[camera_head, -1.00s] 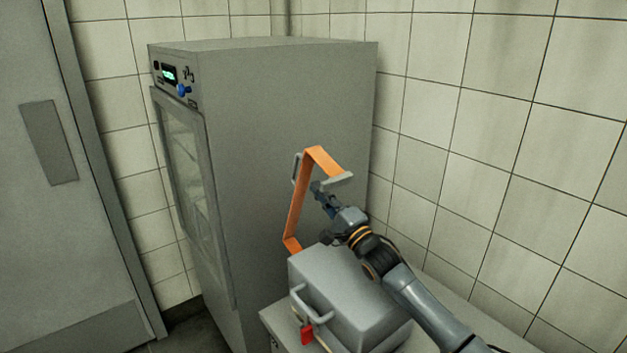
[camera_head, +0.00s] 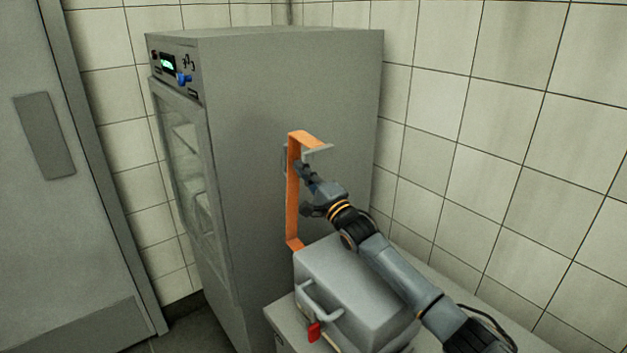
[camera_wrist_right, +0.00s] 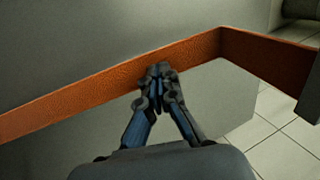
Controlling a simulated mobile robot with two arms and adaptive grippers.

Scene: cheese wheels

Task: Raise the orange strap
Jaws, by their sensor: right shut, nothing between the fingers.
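The orange strap (camera_head: 293,200) stands upright beside the grey cabinet's side in the head view. Its top bends over to the right and ends at a small grey bar (camera_head: 318,152). Its lower end meets the grey box near the box's back corner. My right gripper (camera_head: 299,168) is at the strap's upper part. In the right wrist view the strap (camera_wrist_right: 100,88) crosses the picture, and my right gripper (camera_wrist_right: 158,72) is shut and empty, its tips at the strap's lower edge. I cannot tell whether they touch it. My left gripper is not in view.
The grey box (camera_head: 345,285) with a handle (camera_head: 318,300) and red tag (camera_head: 314,331) sits on a low counter under my right arm. The tall cabinet (camera_head: 290,85) stands behind. A tiled wall (camera_head: 480,150) bounds the right; a door (camera_head: 60,230) stands left.

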